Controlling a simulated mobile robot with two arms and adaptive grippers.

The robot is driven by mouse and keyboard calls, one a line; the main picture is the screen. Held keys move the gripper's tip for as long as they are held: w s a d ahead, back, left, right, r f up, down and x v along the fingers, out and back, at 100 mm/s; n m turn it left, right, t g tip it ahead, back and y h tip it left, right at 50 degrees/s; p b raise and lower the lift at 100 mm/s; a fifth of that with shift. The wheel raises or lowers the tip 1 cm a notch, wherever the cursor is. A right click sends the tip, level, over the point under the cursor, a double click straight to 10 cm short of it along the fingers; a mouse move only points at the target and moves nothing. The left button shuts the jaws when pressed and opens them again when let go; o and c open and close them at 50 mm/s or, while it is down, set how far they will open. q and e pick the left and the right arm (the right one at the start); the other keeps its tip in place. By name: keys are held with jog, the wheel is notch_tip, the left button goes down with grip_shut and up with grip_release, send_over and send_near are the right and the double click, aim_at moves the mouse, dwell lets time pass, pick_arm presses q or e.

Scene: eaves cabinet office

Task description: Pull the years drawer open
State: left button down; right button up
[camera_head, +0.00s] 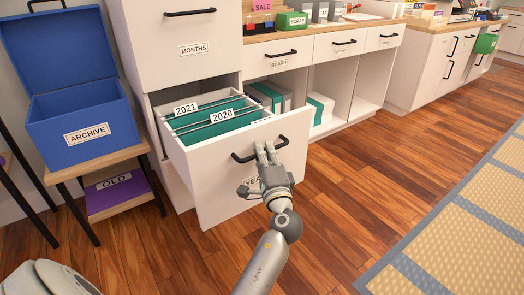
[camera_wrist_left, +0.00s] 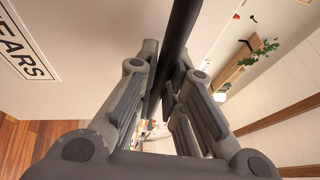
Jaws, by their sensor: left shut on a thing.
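The years drawer (camera_head: 210,185) is pulled out from the white cabinet, with green hanging files labelled 2021 (camera_head: 186,108) and 2020 (camera_head: 222,115) showing inside. My left gripper (camera_head: 265,155) is shut on the drawer's black bar handle (camera_head: 283,142) and partly covers the YEARS label below it. In the left wrist view the dark handle (camera_wrist_left: 180,35) runs between the fingers (camera_wrist_left: 165,90), beside the YEARS label (camera_wrist_left: 28,45). My right gripper is not in view.
The closed MONTHS drawer (camera_head: 192,70) is above. Left stands an open blue ARCHIVE box (camera_head: 85,110) on a wooden stand, with a purple OLD item (camera_head: 115,193) below. A desk with drawers (camera_head: 283,55) is behind. Wooden floor (camera_head: 345,190) lies clear on the right, beside a woven mat (camera_head: 460,220).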

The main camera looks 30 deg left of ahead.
pick_arm(q)
jog(key=shift+d, duration=0.1)
dwell(0.3)
jog(key=c, duration=1.8)
grip_release()
jog(key=v, duration=0.7)
jog(key=shift+s+d, duration=0.2)
jog(key=shift+s, duration=0.05)
jog(key=shift+w, duration=0.1)
